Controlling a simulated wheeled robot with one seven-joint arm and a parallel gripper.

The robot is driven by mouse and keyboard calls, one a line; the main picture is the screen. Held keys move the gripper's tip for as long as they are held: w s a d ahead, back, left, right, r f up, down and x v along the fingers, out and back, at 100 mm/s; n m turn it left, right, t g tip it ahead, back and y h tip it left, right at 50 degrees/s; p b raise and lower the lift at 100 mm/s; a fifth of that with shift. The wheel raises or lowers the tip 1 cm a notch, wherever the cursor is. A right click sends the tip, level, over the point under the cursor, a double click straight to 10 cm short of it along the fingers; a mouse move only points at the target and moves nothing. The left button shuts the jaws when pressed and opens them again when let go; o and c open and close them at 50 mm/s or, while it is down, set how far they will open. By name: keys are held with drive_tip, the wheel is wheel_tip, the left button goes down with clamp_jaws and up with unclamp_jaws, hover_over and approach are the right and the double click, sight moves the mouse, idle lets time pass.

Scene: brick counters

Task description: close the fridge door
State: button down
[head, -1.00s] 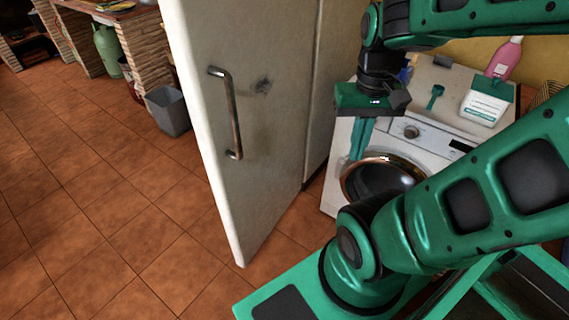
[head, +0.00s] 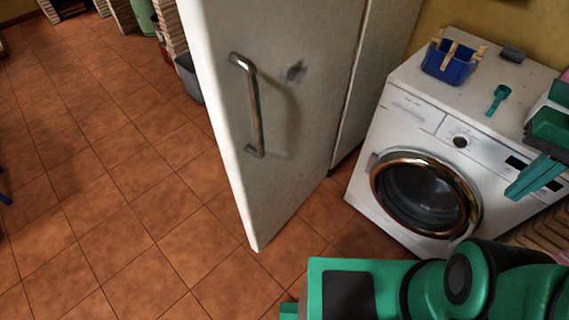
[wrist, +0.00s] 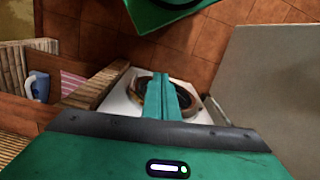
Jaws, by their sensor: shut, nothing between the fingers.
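The fridge door (head: 305,130) is a tall off-white panel with a metal bar handle (head: 252,105) and a dark smudge. It stands ajar, its free edge out over the tiled floor at the left. A seam at its right divides it from the fridge body (head: 382,60). A grey panel, likely the door, shows at the right of the wrist view (wrist: 280,85). My gripper (head: 513,192) is at the right edge of the head view, well right of the door and apart from it. Its teal fingers (wrist: 161,76) are together and empty.
A white washing machine (head: 420,115) stands right of the fridge, with a blue basket (head: 448,62) and teal scoop (head: 498,99) on top. A grey bin (head: 188,78) is partly hidden behind the door. Open tiled floor (head: 110,190) lies to the left.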

drive_tip(key=shift+d, duration=0.15)
drive_tip(key=w+a+f+n, duration=0.3)
drive_tip(key=w+n, duration=0.4)
drive_tip(key=n, duration=0.1)
drive_tip(key=n+y, duration=0.7)
drive_tip(key=n, duration=1.9)
approach(262, 179)
wheel_tip(262, 179, down, 3)
drive_tip(key=s, duration=0.2)
drive_tip(key=shift+w+a+f, duration=0.15)
drive_tip(key=shift+w+a, duration=0.85)
drive_tip(key=shift+a, duration=0.25)
